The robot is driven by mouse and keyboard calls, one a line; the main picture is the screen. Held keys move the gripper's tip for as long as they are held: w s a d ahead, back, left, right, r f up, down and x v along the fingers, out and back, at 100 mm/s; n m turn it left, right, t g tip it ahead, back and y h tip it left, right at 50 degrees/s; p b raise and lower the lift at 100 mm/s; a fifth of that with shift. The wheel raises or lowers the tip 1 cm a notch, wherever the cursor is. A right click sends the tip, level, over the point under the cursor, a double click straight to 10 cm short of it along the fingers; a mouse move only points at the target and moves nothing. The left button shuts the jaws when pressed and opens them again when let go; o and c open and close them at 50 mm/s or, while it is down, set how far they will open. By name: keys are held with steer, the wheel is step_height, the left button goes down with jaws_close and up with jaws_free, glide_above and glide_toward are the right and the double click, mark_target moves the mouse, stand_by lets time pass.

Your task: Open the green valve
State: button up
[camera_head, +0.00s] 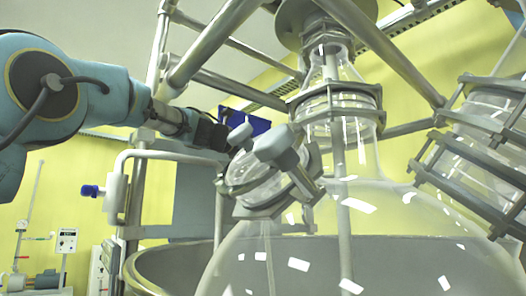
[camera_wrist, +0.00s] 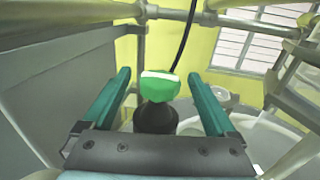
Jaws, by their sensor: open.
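The green valve (camera_wrist: 160,86) shows in the wrist view as a green handle on a dark, round body, ahead of my gripper (camera_wrist: 158,75). Its two teal fingers are apart, one on each side of the green handle, with visible gaps between. The handle appears near the middle between them; I cannot tell how deep it sits. In the head view my arm reaches in from the left and its dark end (camera_head: 212,135) is beside the neck of the glass vessel. The green valve is not distinguishable there.
The large glass vessel (camera_head: 390,240) fills the lower right of the head view, inside grey metal bars. A blue part (camera_head: 245,122) is behind my arm's end. A pipe with a blue knob (camera_head: 90,190) stands at left. A grey panel (camera_wrist: 50,75) is close on the left in the wrist view.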

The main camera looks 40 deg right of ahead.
steer(key=c, duration=1.4)
steer(key=shift+s+r+n+t+p, duration=0.2)
steer(key=shift+n+t+p, duration=0.4)
steer(key=shift+t, duration=0.4)
steer(key=shift+s+n+t+y+p, duration=0.1)
steer(key=shift+n+t+y+p, duration=0.4)
steer(key=shift+t, duration=0.4)
steer(key=shift+f+n+t+p, duration=0.2)
steer(key=shift+n+t+p, duration=0.1)
steer(key=shift+n+t, duration=0.25)
steer(key=o, duration=1.4)
steer(key=shift+w+f+m+g+b, duration=0.1)
steer(key=shift+w+m+g+b, duration=0.1)
steer(key=shift+m+g+b, duration=0.1)
